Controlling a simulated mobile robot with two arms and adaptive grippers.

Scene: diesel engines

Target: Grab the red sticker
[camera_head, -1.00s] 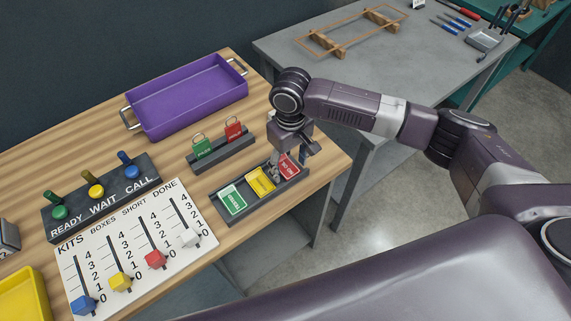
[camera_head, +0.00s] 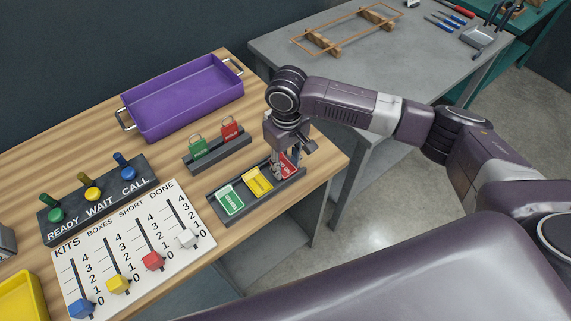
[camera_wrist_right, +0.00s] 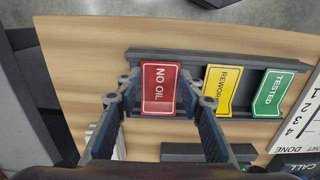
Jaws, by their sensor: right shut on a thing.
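The red sticker (camera_wrist_right: 158,85), lettered NO OIL, is in the right wrist view between my right gripper's fingers. My right gripper (camera_head: 283,164) is shut on it, with one finger against each side edge. In the head view the red sticker (camera_head: 292,166) is partly hidden by the fingers. It is at the far right end of the dark holder (camera_head: 228,221). A yellow REWORK sticker (camera_head: 258,181) and a green TESTED sticker (camera_head: 230,200) sit beside it in the holder. My left gripper is not in view.
A small rack with green and red tags (camera_head: 216,155) stands behind the holder. A purple tray (camera_head: 185,95) is at the back. A slider board (camera_head: 140,225) and a READY WAIT CALL panel (camera_head: 100,203) lie to the left. The wooden table's right edge is close to the holder.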

